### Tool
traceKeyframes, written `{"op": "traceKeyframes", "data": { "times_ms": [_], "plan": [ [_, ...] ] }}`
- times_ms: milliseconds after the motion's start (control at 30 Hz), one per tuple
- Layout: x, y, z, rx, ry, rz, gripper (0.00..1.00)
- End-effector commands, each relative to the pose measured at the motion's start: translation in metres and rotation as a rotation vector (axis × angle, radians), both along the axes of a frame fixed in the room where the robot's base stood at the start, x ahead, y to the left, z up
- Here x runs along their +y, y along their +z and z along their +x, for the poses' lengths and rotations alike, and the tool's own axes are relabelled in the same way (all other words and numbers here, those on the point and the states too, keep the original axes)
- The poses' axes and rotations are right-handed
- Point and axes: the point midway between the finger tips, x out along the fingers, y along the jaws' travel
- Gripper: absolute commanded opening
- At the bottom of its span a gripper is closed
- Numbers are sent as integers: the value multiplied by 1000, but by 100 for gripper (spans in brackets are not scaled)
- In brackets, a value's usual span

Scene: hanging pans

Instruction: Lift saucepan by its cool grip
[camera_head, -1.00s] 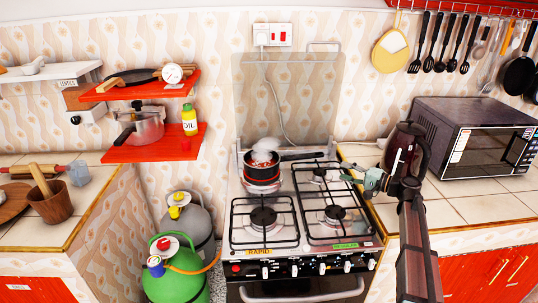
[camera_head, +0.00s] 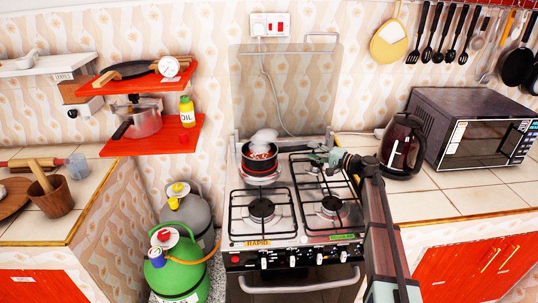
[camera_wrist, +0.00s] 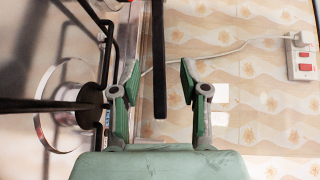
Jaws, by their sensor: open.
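The saucepan (camera_head: 259,158) is a dark pan with a reddish band, on the back left burner of the gas stove, with red and white contents and white steam above it. Its long black handle (camera_head: 294,149) points right, toward my gripper (camera_head: 318,157). In the wrist view the handle (camera_wrist: 158,50) is a dark bar running down from the top edge, its end lying between the two green-padded fingers of my gripper (camera_wrist: 159,77). The fingers are apart, with a visible gap on each side of the handle. The pan body is out of the wrist view.
The stove (camera_head: 290,235) has bare burner grates at the front. A dark kettle (camera_head: 402,147) and a microwave (camera_head: 475,130) stand on the right counter. A glass panel (camera_head: 285,90) rises behind the stove. A socket (camera_wrist: 303,55) with a cord is on the wall.

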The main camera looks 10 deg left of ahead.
Motion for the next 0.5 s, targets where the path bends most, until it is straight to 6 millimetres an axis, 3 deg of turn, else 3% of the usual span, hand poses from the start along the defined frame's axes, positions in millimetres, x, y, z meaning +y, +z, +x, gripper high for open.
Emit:
{"op": "traceKeyframes", "data": {
  "times_ms": [500],
  "plan": [
    [45, -3, 25, 1, 1, -1, 45]
  ]
}}
